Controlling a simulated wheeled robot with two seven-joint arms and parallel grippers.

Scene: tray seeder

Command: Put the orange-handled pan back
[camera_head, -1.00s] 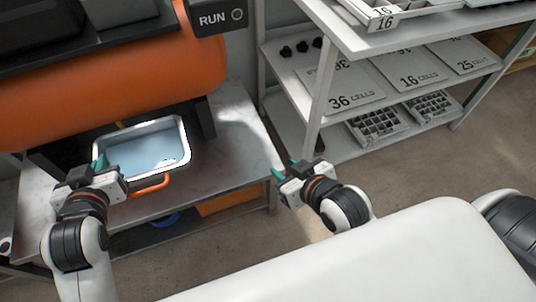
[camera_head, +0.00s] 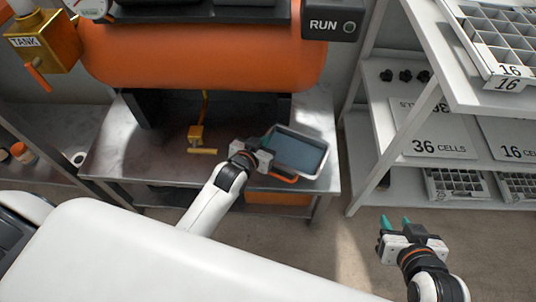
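The grey rectangular pan (camera_head: 318,153) with an orange loop handle (camera_head: 283,178) is at the right end of the metal bench, right of the brass outlet, in the head view. My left gripper (camera_head: 266,143) is at the pan's left side and appears shut on its rim; its fingertips are partly hidden. Whether the pan touches the bench is unclear. My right gripper (camera_head: 395,222) is open and empty, over the floor at lower right, its two teal fingertips apart.
The orange drum machine (camera_head: 200,55) with a RUN panel (camera_head: 333,26) stands over the bench (camera_head: 120,150). A brass outlet (camera_head: 197,135) hangs beneath it. A shelf rack (camera_head: 365,190) with cell trays and signs is at right. A brass TANK (camera_head: 45,42) is at upper left.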

